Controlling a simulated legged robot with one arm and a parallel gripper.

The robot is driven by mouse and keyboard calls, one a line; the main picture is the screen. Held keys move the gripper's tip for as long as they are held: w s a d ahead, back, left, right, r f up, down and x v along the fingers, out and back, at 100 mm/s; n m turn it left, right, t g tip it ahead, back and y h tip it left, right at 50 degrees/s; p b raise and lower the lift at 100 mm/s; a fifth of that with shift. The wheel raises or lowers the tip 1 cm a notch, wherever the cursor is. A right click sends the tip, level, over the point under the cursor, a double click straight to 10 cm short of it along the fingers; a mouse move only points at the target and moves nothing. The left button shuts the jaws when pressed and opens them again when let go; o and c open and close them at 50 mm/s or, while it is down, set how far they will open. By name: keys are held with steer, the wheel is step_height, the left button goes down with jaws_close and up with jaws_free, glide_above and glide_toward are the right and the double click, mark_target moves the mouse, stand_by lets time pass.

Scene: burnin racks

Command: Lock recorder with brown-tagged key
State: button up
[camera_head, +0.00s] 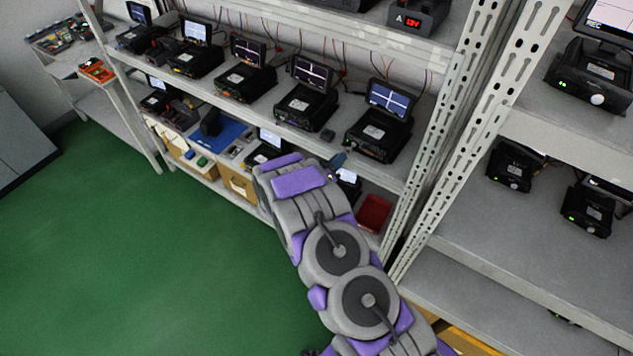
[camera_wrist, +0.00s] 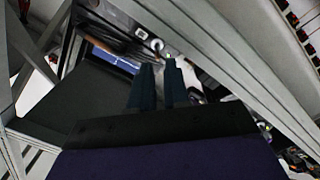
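A black recorder (camera_head: 592,75) with a screen reading REC stands on the upper shelf of the right rack, with green lights and a round pale knob on its front. I cannot make out a brown-tagged key in either view. My gripper (camera_head: 337,163) is in front of the left rack, near its lower shelf and well left of the recorder. In the wrist view my gripper (camera_wrist: 161,75) shows two dark teal fingers with a narrow gap between them. Small silvery shapes show beyond the tips, and I cannot tell whether anything is held.
Several black units with screens (camera_head: 376,121) line the left rack's middle shelf. A red tray (camera_head: 374,212) and cardboard bins (camera_head: 238,183) are lower down. A perforated upright (camera_head: 455,135) stands between the racks. The green floor (camera_head: 130,260) at left is clear.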

steer(key=b+v, duration=0.1)
steer(key=v, duration=1.3)
steer(key=shift+w+a, duration=0.15)
steer(key=shift+w, duration=0.05)
steer(key=shift+b, duration=0.3)
